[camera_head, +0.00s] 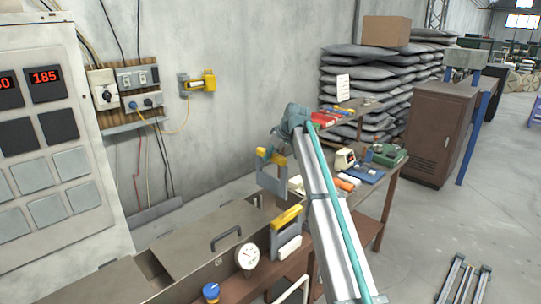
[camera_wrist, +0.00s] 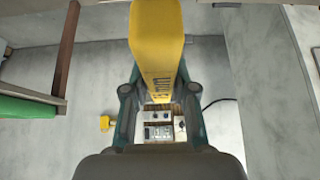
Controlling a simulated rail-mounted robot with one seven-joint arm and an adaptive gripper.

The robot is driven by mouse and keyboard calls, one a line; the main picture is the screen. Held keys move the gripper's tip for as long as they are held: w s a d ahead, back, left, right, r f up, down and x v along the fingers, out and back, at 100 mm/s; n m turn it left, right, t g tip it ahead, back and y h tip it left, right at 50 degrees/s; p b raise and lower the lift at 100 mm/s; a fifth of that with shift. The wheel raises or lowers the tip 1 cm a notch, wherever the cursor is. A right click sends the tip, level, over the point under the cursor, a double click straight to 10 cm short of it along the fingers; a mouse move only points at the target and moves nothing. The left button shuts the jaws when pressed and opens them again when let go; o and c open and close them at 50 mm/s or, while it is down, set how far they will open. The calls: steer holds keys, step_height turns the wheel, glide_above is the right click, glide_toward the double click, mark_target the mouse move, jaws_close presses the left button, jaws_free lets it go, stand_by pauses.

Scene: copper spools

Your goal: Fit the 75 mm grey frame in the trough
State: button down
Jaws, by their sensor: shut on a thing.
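My gripper (camera_head: 281,137) is shut on the yellow handle of a grey U-shaped frame (camera_head: 281,184). The frame hangs upright, in the air as far as I can tell, behind the near end of the bench. In the wrist view the yellow handle (camera_wrist: 158,45) sits between my gripper's two fingers (camera_wrist: 158,92); its dark marking is too small to read. A second yellow-handled grey frame (camera_head: 283,240) stands at the bench front, to the right of the trough.
A round gauge (camera_head: 247,256) and a blue knob (camera_head: 211,291) are on the trough's front. A white block (camera_head: 290,247) is beside the second frame. A bench (camera_head: 372,207) with small tools is behind my arm. A control cabinet (camera_head: 55,150) stands at left.

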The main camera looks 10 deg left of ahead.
mark_target(272, 192)
steer(key=shift+f+b, duration=3.3)
steer(key=shift+f, duration=5.95)
steer(key=c, duration=0.8)
jaws_free()
steer(key=shift+c, duration=0.2)
steer(key=v, duration=1.2)
